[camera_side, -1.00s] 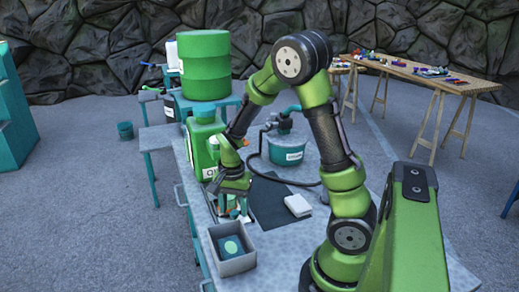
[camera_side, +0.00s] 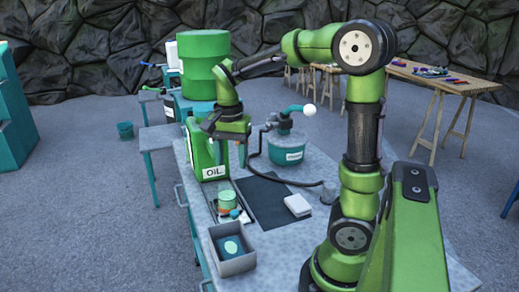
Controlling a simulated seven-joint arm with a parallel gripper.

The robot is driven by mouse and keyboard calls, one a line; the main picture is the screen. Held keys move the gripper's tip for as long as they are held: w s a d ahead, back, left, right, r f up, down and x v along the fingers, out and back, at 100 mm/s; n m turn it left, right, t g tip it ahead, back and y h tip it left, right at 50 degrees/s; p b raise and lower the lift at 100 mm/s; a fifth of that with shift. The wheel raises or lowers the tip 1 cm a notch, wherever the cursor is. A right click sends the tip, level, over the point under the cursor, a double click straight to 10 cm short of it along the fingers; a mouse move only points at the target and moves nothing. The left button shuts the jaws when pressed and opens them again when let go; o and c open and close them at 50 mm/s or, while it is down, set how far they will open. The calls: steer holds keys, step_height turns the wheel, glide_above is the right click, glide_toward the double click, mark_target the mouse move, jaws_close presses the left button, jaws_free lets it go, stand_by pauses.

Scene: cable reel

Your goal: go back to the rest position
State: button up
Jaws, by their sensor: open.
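My gripper (camera_side: 228,154) hangs pointing down above the workbench (camera_side: 320,165), in front of the green oil can (camera_side: 206,158). It is open, and I see nothing held in it. Below it and apart from it, a small green cylinder (camera_side: 227,200) stands on the bench among small coloured items. These items are too small to make out clearly.
A grey box (camera_side: 238,266) with a teal item stands at the bench's near end. A dark mat (camera_side: 268,200) and a white folded cloth (camera_side: 298,205) lie beside it. A teal vessel (camera_side: 287,152) with a black hose stands behind. A green drum (camera_side: 203,62) rises at the back.

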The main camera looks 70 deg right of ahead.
steer(key=s+a+r+n+t+y, duration=0.1)
steer(key=s+a+r+n+t, duration=0.1)
steer(key=a+n, duration=0.4)
steer(key=s+a+r+n+t+y, duration=0.1)
steer(key=s+a+r+n+t, duration=0.1)
steer(key=s+a+n+t, duration=0.3)
steer(key=a+n, duration=0.1)
steer(key=a, duration=0.2)
steer(key=shift+s, duration=0.15)
stand_by(1.0)
